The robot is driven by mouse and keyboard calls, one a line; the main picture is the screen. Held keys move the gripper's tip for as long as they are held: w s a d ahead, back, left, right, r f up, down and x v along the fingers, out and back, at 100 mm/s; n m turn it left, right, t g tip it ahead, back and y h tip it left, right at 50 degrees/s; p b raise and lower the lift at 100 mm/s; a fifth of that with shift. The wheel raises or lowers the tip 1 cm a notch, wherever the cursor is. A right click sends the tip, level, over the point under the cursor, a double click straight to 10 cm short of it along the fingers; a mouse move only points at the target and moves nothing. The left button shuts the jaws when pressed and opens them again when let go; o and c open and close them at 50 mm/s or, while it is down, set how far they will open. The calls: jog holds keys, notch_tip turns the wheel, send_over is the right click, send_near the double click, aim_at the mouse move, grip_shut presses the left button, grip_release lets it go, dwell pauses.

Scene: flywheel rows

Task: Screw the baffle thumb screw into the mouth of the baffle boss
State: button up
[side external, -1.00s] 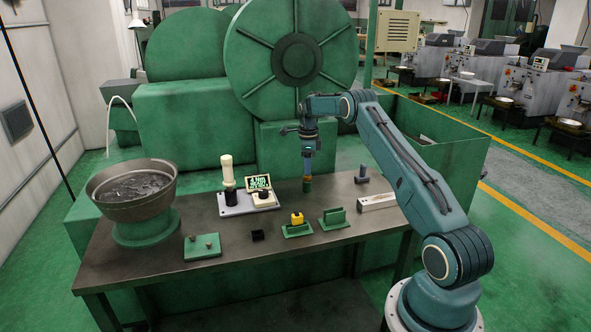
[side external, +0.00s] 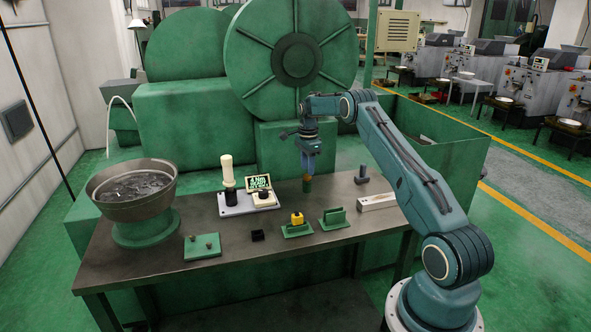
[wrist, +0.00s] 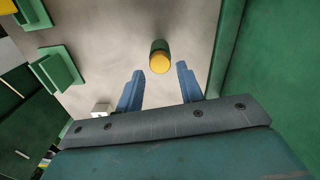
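A small green cylinder with a yellow top (side external: 307,184) stands upright on the bench below my gripper. The wrist view shows its round yellow end (wrist: 160,62) beyond the fingertips. My gripper (side external: 310,162) points down above it; in the wrist view the two blue fingers (wrist: 160,72) are spread apart with nothing clamped between them. A green stand with a yellow piece (side external: 297,220) and a green stand with an upright plate (side external: 334,218) are nearer the bench front. I cannot tell which pieces are the baffle thumb screw and the baffle boss.
Green machinery (side external: 285,150) stands behind.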

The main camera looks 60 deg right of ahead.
jog(key=shift+n, duration=0.3)
jog(key=n, duration=0.4)
dwell(0.3)
jog(key=shift+n, duration=0.3)
jog(key=n, duration=0.4)
dwell(0.4)
jog(key=shift+n, duration=2.4)
